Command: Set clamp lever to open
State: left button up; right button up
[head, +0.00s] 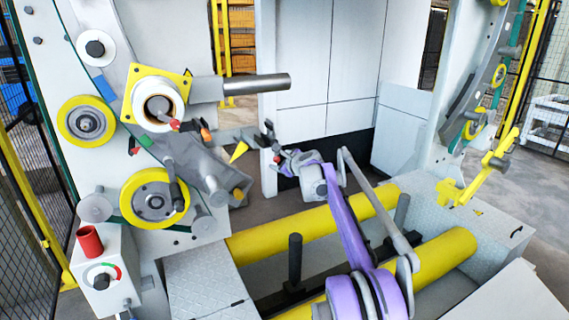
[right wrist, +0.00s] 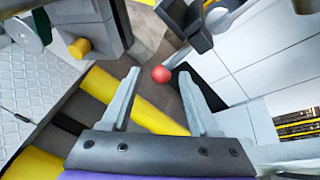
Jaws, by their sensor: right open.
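A red ball knob (right wrist: 161,74) shows in the right wrist view, between the fingertips of my right gripper (right wrist: 160,84). A short grey rod runs from it to dark parts at upper right. I cannot tell whether the knob is between the fingers or beyond them. In the head view my right gripper (head: 268,142) is open in front of the machine, right of the grey shaft's hub, with a small red spot (head: 277,159) beside it. Which red part is the clamp lever's knob is unclear. My left gripper is not in view.
A grey shaft (head: 255,84) sticks out above my right gripper from a yellow-cornered hub (head: 158,98). A yellow wheel (head: 155,198) is at lower left. Yellow rollers (head: 445,258) lie below my arm. A control box (head: 108,268) stands at lower left.

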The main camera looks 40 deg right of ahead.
jog(key=shift+v, duration=2.45)
